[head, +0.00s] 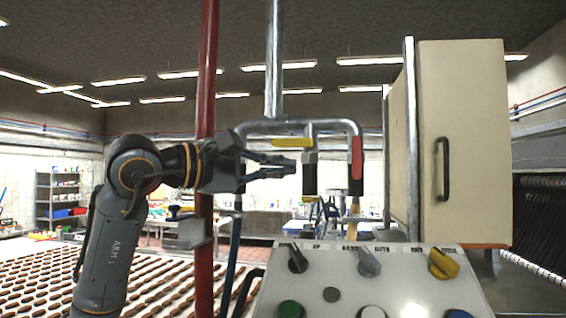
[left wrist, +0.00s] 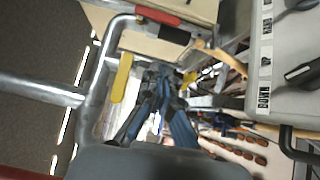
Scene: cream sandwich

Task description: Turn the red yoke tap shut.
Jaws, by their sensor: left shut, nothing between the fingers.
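The red tap handle (head: 357,158) hangs on the right branch of a grey pipe yoke (head: 330,124) and points down along its branch. It also shows at the top of the left wrist view (left wrist: 157,15). A yellow tap handle (head: 292,142) on the middle branch lies level, across its branch; it shows in the left wrist view too (left wrist: 121,78). My left gripper (head: 290,166) is shut and empty, just below the yellow handle and left of the red one, apart from the red one. Its fingers fill the middle of the left wrist view (left wrist: 163,75). My right gripper is out of view.
A red vertical post (head: 207,70) stands beside my left wrist. A control panel (head: 400,275) with knobs and buttons lies below the taps. A cream cabinet (head: 465,150) stands to the right. A bed of brown biscuits (head: 40,280) spreads at lower left.

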